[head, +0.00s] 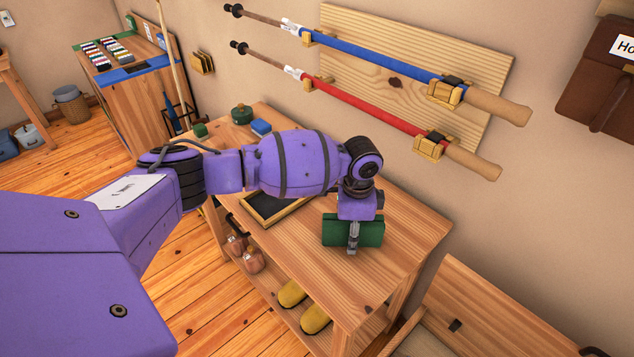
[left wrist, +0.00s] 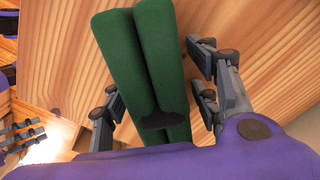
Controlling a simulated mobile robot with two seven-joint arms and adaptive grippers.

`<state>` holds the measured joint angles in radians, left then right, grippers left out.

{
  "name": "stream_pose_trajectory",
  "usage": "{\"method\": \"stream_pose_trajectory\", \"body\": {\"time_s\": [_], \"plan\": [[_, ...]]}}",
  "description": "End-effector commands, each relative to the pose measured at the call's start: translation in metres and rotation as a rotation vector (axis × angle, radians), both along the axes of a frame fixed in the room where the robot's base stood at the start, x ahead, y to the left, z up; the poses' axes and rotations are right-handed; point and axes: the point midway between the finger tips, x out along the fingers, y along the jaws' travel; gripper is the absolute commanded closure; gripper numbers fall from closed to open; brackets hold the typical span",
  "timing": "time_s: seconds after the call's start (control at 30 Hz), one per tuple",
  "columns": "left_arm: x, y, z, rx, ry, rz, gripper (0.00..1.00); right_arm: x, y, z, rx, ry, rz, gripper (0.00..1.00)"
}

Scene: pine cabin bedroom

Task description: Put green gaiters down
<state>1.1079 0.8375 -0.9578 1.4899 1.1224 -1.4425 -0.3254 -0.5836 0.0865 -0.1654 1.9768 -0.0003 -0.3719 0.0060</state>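The green gaiters (head: 371,232) are a folded pair on the wooden table (head: 415,235), near its front edge. In the left wrist view the gaiters (left wrist: 160,60) show as two long green rolls side by side with a dark strap near the lower end. My left gripper (head: 353,243) points down over them. I cannot tell whether the gaiters rest fully on the tabletop.
A dark framed tray (head: 262,212) lies left of the gaiters, partly behind my arm. A green pot (head: 242,114) and blue box (head: 260,127) stand at the far end. Yellow shoes (head: 314,318) are on the lower shelf. Poles (head: 385,64) hang above. The right tabletop is clear.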

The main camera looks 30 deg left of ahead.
Motion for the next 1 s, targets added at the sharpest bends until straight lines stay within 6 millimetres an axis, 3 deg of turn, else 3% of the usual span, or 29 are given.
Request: {"method": "stream_pose_trajectory", "body": {"time_s": [0.27,0.7,1.0], "plan": [[0.002,0.0,0.008,0.0,-0.005,-0.002,0.45,0.001,0.001,0.001,0.001,-0.002,-0.001,0.6],[0.003,-0.001,0.095,-0.002,-0.008,-0.002,0.45,0.006,0.006,0.009,0.012,-0.011,-0.004,0.6],[0.002,0.0,0.125,-0.001,-0.004,-0.001,0.45,0.004,0.006,0.008,0.011,-0.006,-0.001,0.6]]}}
